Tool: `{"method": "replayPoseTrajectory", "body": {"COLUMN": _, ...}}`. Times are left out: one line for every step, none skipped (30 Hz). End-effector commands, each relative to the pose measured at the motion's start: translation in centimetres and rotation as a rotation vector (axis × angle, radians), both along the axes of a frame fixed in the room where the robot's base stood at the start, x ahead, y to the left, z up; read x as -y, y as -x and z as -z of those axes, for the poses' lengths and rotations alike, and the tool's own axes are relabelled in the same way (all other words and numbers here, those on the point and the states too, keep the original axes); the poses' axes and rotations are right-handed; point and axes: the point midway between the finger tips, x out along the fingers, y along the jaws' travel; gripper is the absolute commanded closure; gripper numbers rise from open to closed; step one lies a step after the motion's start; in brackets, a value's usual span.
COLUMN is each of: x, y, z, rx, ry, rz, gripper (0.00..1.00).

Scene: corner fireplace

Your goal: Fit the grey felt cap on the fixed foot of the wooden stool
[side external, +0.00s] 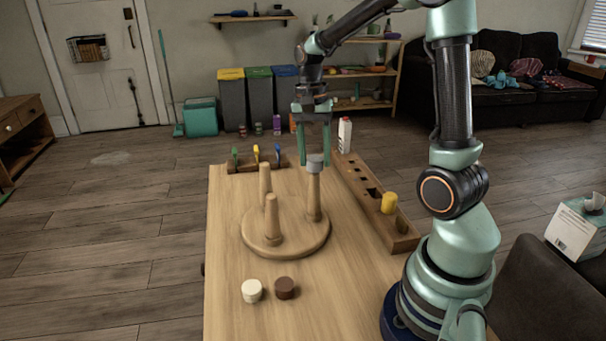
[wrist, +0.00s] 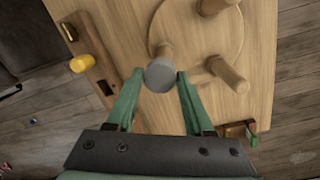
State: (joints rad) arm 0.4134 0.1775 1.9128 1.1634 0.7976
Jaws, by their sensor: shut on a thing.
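The wooden stool (side external: 262,243) lies upside down on the table, its round seat below and three legs pointing up. The grey felt cap (side external: 315,165) is at the top of the right-hand leg (side external: 314,198), in line with it and seeming to touch. How far it sits over the leg end cannot be told. My gripper (side external: 314,159) points down and is shut on the cap, one finger on each side. In the wrist view the cap (wrist: 160,75) lies between the green fingertips (wrist: 161,74) and covers the top of that leg. The other two legs (side external: 265,183) are bare.
A white cap (side external: 252,290) and a brown cap (side external: 285,288) lie on the table (side external: 230,320) in front of the stool. A wooden holder with a yellow piece (side external: 389,203) runs along the right. A small rack (side external: 257,163) and a white bottle (side external: 345,135) stand behind.

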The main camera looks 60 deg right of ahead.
Motion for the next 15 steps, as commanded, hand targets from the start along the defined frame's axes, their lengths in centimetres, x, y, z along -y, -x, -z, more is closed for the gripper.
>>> {"method": "replayPoseTrajectory", "body": {"x": 0.0, "y": 0.0, "z": 0.0, "rx": 0.0, "ry": 0.0, "rz": 0.0, "gripper": 0.92}}
{"method": "replayPoseTrajectory", "body": {"x": 0.0, "y": 0.0, "z": 0.0, "rx": 0.0, "ry": 0.0, "rz": 0.0, "gripper": 0.92}}
{"method": "replayPoseTrajectory", "body": {"x": 0.0, "y": 0.0, "z": 0.0, "rx": 0.0, "ry": 0.0, "rz": 0.0, "gripper": 0.92}}
{"method": "replayPoseTrajectory", "body": {"x": 0.0, "y": 0.0, "z": 0.0, "rx": 0.0, "ry": 0.0, "rz": 0.0, "gripper": 0.92}}
{"method": "replayPoseTrajectory", "body": {"x": 0.0, "y": 0.0, "z": 0.0, "rx": 0.0, "ry": 0.0, "rz": 0.0, "gripper": 0.92}}
{"method": "replayPoseTrajectory", "body": {"x": 0.0, "y": 0.0, "z": 0.01, "rx": 0.0, "ry": 0.0, "rz": 0.0, "gripper": 0.92}}
{"method": "replayPoseTrajectory", "body": {"x": 0.0, "y": 0.0, "z": 0.01, "rx": 0.0, "ry": 0.0, "rz": 0.0, "gripper": 0.92}}
{"method": "replayPoseTrajectory", "body": {"x": 0.0, "y": -0.01, "z": 0.03, "rx": 0.0, "ry": 0.0, "rz": 0.0, "gripper": 0.92}}
{"method": "replayPoseTrajectory", "body": {"x": -0.01, "y": 0.0, "z": 0.07, "rx": 0.0, "ry": 0.0, "rz": 0.0, "gripper": 0.92}}
{"method": "replayPoseTrajectory", "body": {"x": 0.0, "y": 0.0, "z": 0.11, "rx": 0.0, "ry": 0.0, "rz": 0.0, "gripper": 0.92}}
{"method": "replayPoseTrajectory", "body": {"x": 0.0, "y": -0.01, "z": 0.15, "rx": 0.0, "ry": 0.0, "rz": 0.0, "gripper": 0.92}}
{"method": "replayPoseTrajectory", "body": {"x": -0.01, "y": 0.0, "z": 0.21, "rx": 0.0, "ry": 0.0, "rz": 0.0, "gripper": 0.92}}
{"method": "replayPoseTrajectory", "body": {"x": 0.0, "y": -0.01, "z": 0.25, "rx": 0.0, "ry": 0.0, "rz": 0.0, "gripper": 0.92}}
{"method": "replayPoseTrajectory", "body": {"x": -0.01, "y": 0.0, "z": 0.3, "rx": 0.0, "ry": 0.0, "rz": 0.0, "gripper": 0.92}}
{"method": "replayPoseTrajectory", "body": {"x": -0.01, "y": 0.0, "z": 0.35, "rx": 0.0, "ry": 0.0, "rz": 0.0, "gripper": 0.92}}
